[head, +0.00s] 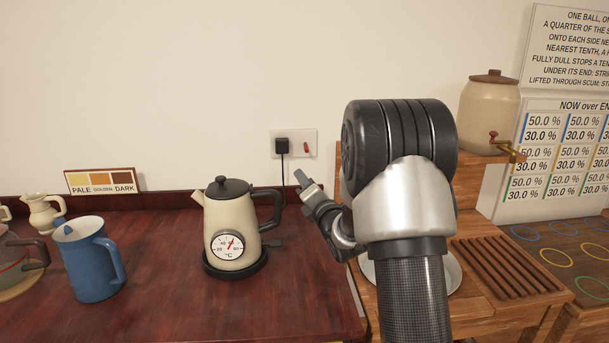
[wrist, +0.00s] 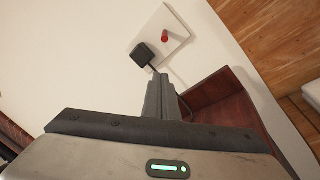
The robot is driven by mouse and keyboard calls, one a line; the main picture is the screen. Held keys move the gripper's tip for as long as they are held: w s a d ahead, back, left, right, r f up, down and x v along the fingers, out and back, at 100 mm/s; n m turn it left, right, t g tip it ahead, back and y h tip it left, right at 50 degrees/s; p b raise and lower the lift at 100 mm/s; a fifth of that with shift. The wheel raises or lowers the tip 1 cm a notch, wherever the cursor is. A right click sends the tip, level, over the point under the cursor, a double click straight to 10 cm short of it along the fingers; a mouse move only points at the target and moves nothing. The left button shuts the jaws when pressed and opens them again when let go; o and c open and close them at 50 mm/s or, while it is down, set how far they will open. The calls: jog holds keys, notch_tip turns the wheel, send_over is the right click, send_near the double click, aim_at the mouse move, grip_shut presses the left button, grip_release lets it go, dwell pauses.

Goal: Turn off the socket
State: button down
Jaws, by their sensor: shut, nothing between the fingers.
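The socket (head: 305,138) is a pale plate on the wall above the counter. A black plug (head: 282,146) sits in its left part and a small red switch (head: 306,148) is on its right part. In the wrist view the socket plate (wrist: 177,35) is tilted, with the plug (wrist: 142,54) and the red switch (wrist: 165,37). My gripper (head: 299,174) is shut and empty, just below the socket and apart from it in the head view. In the wrist view its closed fingers (wrist: 160,78) point towards the plate, with the tip close to the plug's lower side.
A cream kettle (head: 222,220) with a dial stands on its base on the dark red counter (head: 310,300), left of my gripper. A blue jug (head: 85,265) is farther left. A wooden slatted stand (head: 505,270) and a stoneware dispenser (head: 488,110) are at right.

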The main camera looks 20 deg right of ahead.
aim_at(306, 147)
jog(key=w, duration=0.5)
jog(key=w+r, duration=0.1)
jog(key=w, duration=0.1)
jog(key=shift+w+a+b, duration=0.15)
jog(key=shift+a+b, duration=0.15)
jog(key=shift+s+d+r, duration=0.25)
jog(key=shift+d+r, duration=0.7)
jog(key=shift+d, duration=0.3)
jog(key=shift+s+d+r, duration=0.15)
jog(key=shift+d+r, duration=0.05)
jog(key=shift+d, duration=0.1)
jog(key=shift+r+p, duration=0.25)
jog(key=shift+p, duration=0.05)
jog(key=shift+r+g+p, duration=0.15)
jog(key=shift+g+p, duration=0.2)
jog(key=shift+g, duration=0.05)
jog(key=shift+s+g+p, duration=0.1)
jog(key=shift+g+p, duration=0.3)
